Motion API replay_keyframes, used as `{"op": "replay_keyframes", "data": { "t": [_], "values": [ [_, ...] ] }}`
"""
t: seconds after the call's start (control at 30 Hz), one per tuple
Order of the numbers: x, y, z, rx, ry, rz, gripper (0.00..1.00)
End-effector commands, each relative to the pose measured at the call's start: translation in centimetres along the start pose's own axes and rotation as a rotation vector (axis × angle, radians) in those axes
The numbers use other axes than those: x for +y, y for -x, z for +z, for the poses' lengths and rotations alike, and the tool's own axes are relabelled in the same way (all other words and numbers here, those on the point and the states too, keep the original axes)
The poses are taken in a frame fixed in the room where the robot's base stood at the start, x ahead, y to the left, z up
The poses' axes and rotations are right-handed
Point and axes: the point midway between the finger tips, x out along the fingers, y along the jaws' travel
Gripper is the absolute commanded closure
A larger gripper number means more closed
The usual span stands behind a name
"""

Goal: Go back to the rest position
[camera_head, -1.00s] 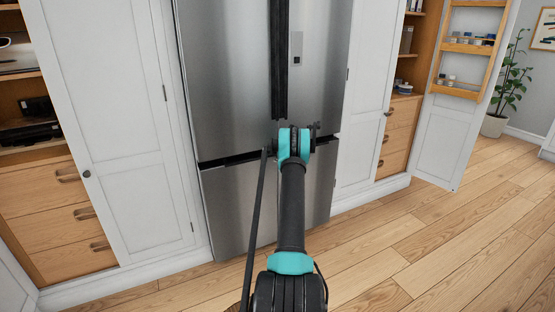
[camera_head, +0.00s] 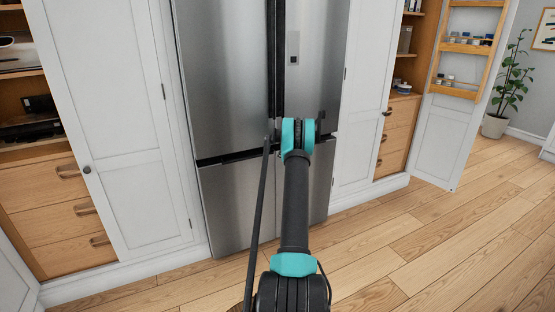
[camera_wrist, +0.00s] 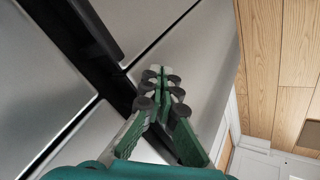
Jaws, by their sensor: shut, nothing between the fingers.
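My gripper (camera_wrist: 160,73) is shut and empty in the wrist view, with its green fingers together. The steel fridge (camera_head: 228,75) stands ahead of it, and its panels and dark gaps also fill much of the wrist view (camera_wrist: 150,25). In the head view my arm reaches forward toward the fridge, and the gripper itself is hidden behind the arm's end. I cannot tell whether the fingers touch the fridge.
A white cupboard door (camera_head: 115,120) and wooden drawers (camera_head: 65,235) are left of the fridge. An open white door with a wooden spice rack (camera_head: 460,50) stands at right. A potted plant (camera_head: 503,95) is beyond it. Wooden floor (camera_head: 440,240) is clear at right.

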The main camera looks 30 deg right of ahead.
Motion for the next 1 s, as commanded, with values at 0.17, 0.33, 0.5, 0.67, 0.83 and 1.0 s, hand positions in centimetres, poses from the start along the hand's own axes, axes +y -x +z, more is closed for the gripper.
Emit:
{"op": "replay_keyframes", "data": {
  "t": [0.17, 0.33, 0.5, 0.67, 0.83, 1.0],
  "values": [
    [0.8, 2.9, 0.7, -0.001, -0.003, 0.001, 1.00],
    [1.5, 5.2, 1.2, -0.002, -0.002, 0.001, 1.00],
    [1.7, 6.2, 1.3, -0.002, -0.002, 0.000, 1.00],
    [1.7, 6.4, 1.3, -0.002, -0.002, 0.000, 1.00],
    [0.5, 7.5, -0.9, -0.007, -0.030, -0.013, 1.00],
    [-3.5, 10.5, -5.8, -0.024, -0.113, -0.042, 1.00]
  ]
}}
